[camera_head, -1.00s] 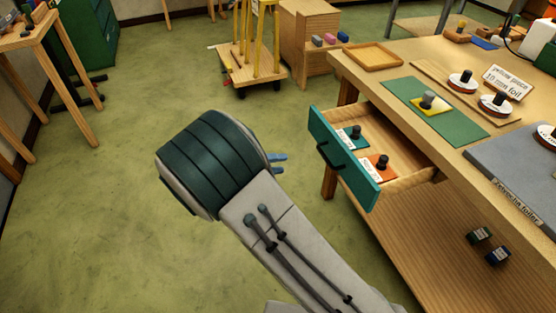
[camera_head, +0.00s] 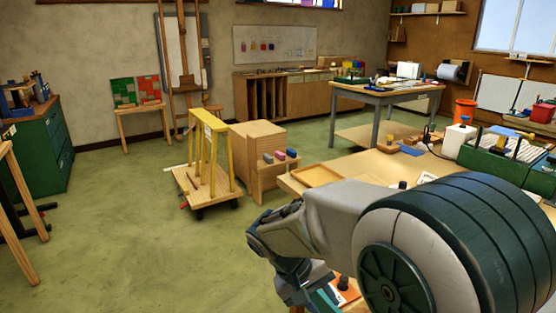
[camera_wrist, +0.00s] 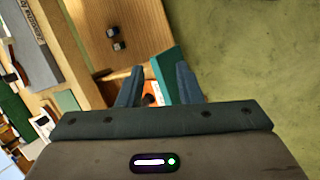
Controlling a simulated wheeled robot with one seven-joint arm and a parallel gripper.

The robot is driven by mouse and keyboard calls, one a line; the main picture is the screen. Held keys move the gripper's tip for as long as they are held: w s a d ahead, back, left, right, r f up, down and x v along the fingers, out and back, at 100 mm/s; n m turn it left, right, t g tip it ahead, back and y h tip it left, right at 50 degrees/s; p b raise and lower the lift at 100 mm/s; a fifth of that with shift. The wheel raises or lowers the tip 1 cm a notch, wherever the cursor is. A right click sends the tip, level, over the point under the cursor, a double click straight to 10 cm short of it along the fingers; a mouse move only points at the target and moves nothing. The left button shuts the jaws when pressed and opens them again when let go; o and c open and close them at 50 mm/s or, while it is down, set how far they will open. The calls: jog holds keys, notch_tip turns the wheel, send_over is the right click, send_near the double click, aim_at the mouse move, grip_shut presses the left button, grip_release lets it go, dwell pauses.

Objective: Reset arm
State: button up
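My gripper (camera_wrist: 158,82) is open in the wrist view, its two dark fingers apart with nothing held between them. Past the fingers, the wrist view shows the teal-fronted drawer (camera_wrist: 168,66) standing open, with an orange piece (camera_wrist: 151,92) inside it. In the head view my arm is bent across the lower right, its large dark-banded joint close to the camera. The arm hides most of the drawer and much of the near worktable. Only a bit of teal and orange shows under the arm there.
The worktable (camera_head: 375,167) bears a shallow wooden tray (camera_head: 317,174). A wooden trolley with yellow posts (camera_head: 208,160) stands left of a wooden cabinet (camera_head: 262,150). A green cabinet (camera_head: 40,155) is at far left. The green floor (camera_head: 130,240) at left is open.

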jog(key=s+d+r+m+t+y+p, duration=0.2)
jog(key=s+d+r+t+y+p, duration=0.1)
jog(key=s+d+r+y, duration=0.3)
jog(key=s+r, duration=0.2)
jog(key=s, duration=0.2)
jog(key=shift+s+m, duration=0.2)
jog(key=shift+m, duration=0.2)
jog(key=shift+w+a, duration=0.1)
dwell(0.6)
